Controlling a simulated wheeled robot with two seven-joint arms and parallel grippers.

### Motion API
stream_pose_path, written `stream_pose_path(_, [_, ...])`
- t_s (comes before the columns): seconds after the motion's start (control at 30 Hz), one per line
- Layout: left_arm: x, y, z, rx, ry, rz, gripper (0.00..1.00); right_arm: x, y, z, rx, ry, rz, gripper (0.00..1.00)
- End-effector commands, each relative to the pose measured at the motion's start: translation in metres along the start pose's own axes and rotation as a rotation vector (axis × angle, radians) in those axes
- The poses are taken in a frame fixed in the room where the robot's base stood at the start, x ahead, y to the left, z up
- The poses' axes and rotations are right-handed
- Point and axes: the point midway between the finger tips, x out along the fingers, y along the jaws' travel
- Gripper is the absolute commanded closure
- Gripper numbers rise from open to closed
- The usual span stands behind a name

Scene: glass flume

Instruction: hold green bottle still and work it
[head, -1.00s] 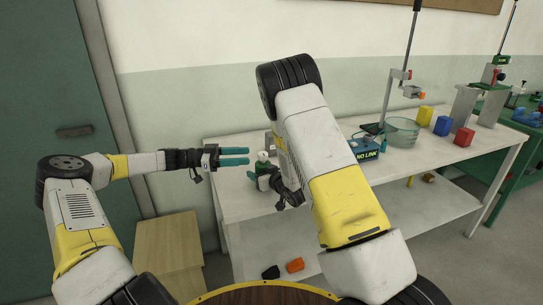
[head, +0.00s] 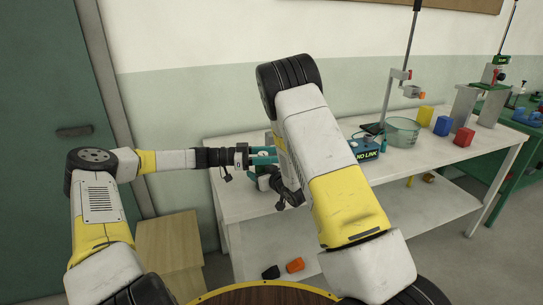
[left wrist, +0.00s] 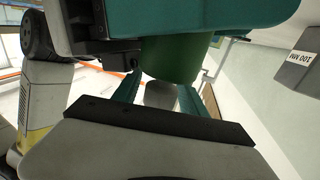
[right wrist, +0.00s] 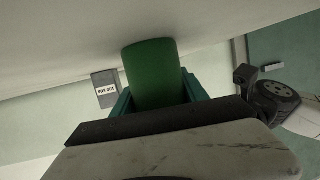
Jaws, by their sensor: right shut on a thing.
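The green bottle (right wrist: 152,75) stands between the teal fingers of my right gripper (right wrist: 160,98), which is shut on it in the right wrist view. In the head view my right gripper (head: 262,176) is over the left end of the bench, and the bottle is mostly hidden. My left gripper (head: 268,155) reaches in from the left, level, just above it. In the left wrist view the left gripper (left wrist: 158,94) has its fingers apart. A pale grey rounded piece (left wrist: 160,95), apparently the bottle's top, shows between them. The green body (left wrist: 172,60) shows beyond; contact cannot be told.
The white bench (head: 445,165) carries a blue NO LINK box (head: 364,149), a glass bowl (head: 401,131) and yellow, blue and red blocks (head: 464,137). A grey labelled block (right wrist: 105,88) is near the bottle. A wooden cabinet (head: 168,250) stands left of the bench.

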Motion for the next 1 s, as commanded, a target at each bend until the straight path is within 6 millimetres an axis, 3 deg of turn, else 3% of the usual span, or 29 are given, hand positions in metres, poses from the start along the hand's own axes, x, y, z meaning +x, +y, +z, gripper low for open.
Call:
stream_pose_path(0.03, [-0.0001,0.0000,0.0000,0.000,0.000,0.000,0.62,0.0001,0.0001,-0.0004,0.000,0.001,0.000,0.96])
stream_pose_path(0.23, [-0.0002,0.0000,0.0000,0.000,0.000,0.000,1.00,0.0000,0.0000,-0.0005,0.000,0.001,0.000,0.96])
stream_pose_path(0.57, [-0.0002,-0.0009,0.0004,-0.001,0.002,-0.038,1.00,0.0000,-0.0002,-0.0004,0.000,0.001,0.000,0.96])
stream_pose_path(1.0, [-0.0009,-0.0079,0.0017,-0.007,0.007,-0.344,1.00,0.0001,-0.0012,-0.0005,0.000,0.001,-0.002,0.96])
